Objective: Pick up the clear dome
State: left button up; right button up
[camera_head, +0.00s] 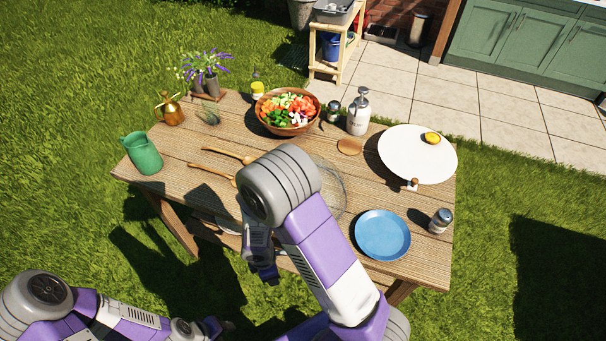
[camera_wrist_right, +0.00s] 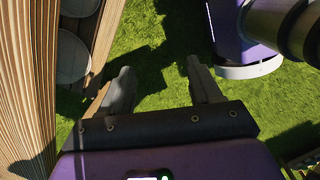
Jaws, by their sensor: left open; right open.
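The clear dome (camera_head: 335,183) is a faint, see-through round shape on the middle of the wooden table (camera_head: 190,145). My right arm hides much of its left side. My right gripper (camera_head: 267,273) hangs low by the table's front edge, apart from the dome, and shows only in part. In the right wrist view its two fingers (camera_wrist_right: 163,88) are spread with only grass between them. My left gripper (camera_head: 217,326) is small and dark at the bottom of the head view, open, over the grass and away from the table.
A blue plate (camera_head: 382,235) and a small jar (camera_head: 440,220) stand right of the dome. A salad bowl (camera_head: 288,112), a pump bottle (camera_head: 358,112) and a white board (camera_head: 410,155) stand behind it. Wooden spoons (camera_head: 222,152) and a green pitcher (camera_head: 141,153) are at left.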

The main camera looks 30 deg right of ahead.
jog(key=w+r+n+t+h+p, duration=0.2)
jog(key=w+r+n+t+h, duration=0.1)
jog(key=w+r+n, duration=0.4)
jog(key=w+d+r+n+t+h, duration=0.1)
jog(key=d+r+t+h, duration=0.1)
jog(key=d+r, duration=0.2)
jog(key=w+d+r+n+t+h, duration=0.1)
jog(key=d+r+h, duration=0.1)
jog(key=d+r, duration=0.3)
jog(key=w+d+r+n+t+h+b, duration=0.1)
jog(key=d+r+t+h, duration=0.1)
jog(key=d+r, duration=0.3)
jog(key=shift+w+d+r+t+h, duration=0.1)
jog(key=shift+d+t+h, duration=0.05)
jog(key=shift+d, duration=0.4)
jog(key=shift+w+d+r+t+h, duration=0.1)
jog(key=shift+d+t+h, duration=0.05)
jog(key=shift+d, duration=0.35)
jog(key=shift+w+d, duration=0.2)
jog(key=shift+d, duration=0.05)
jog(key=x, duration=0.3)
jog(key=b+x, duration=0.1)
jog(key=x, duration=0.3)
jog(key=shift+w+a+r, duration=0.1)
jog(key=shift+w+a, duration=0.15)
jog(key=shift+w, duration=0.05)
pick_arm(q)
jog(key=shift+w+d+r, duration=0.1)
jog(key=shift+d+r, duration=0.05)
jog(key=shift+d, duration=0.05)
